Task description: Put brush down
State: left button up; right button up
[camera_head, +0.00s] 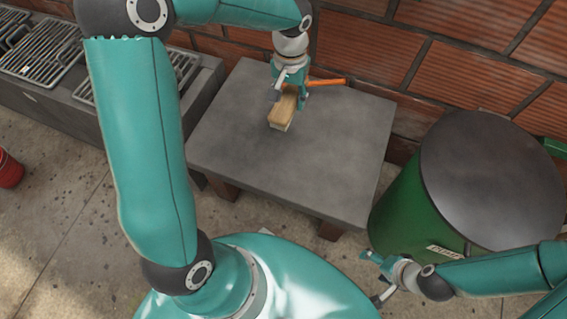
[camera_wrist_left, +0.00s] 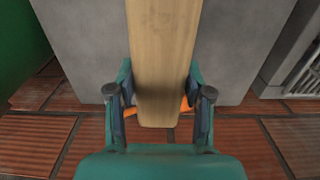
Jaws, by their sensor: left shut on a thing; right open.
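The brush (camera_head: 284,109), a wooden block with pale bristles below, is over the grey table (camera_head: 340,165) in the head view. My left gripper (camera_head: 290,96) is shut on it from the wall side. In the left wrist view the brush (camera_wrist_left: 162,55) lies between the two fingers (camera_wrist_left: 160,95) of my left gripper and points away over the table. I cannot tell whether the bristles touch the tabletop. My right gripper (camera_head: 378,279) is open and empty, low beside the green barrel, away from the table.
An orange stick-like object (camera_head: 327,82) lies at the table's back edge, close to my left gripper. A green barrel (camera_head: 490,180) with a dark lid stands right of the table. Metal grates (camera_head: 40,55) are at the left, and a brick wall is behind. The table's front and right are clear.

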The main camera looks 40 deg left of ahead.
pick_arm(q)
jog(key=s+b, duration=0.2)
jog(key=b, duration=0.1)
jog(key=shift+r+b, duration=0.2)
jog(key=shift+b, duration=0.1)
jog(key=shift+s, duration=0.15)
jog(key=shift+f+b, duration=0.3)
jog(key=shift+b, duration=0.1)
jog(key=b, duration=0.4)
send_over(283, 150)
notch_tip(283, 150, down, 13)
jog(key=shift+f, duration=0.1)
jog(key=shift+f+b, duration=1.05)
jog(key=shift+f, duration=1.75)
pick_arm(e)
notch_tip(283, 150, down, 13)
jog(key=shift+r, duration=0.2)
pick_arm(q)
jog(key=shift+f, duration=0.15)
jog(key=o, duration=1)
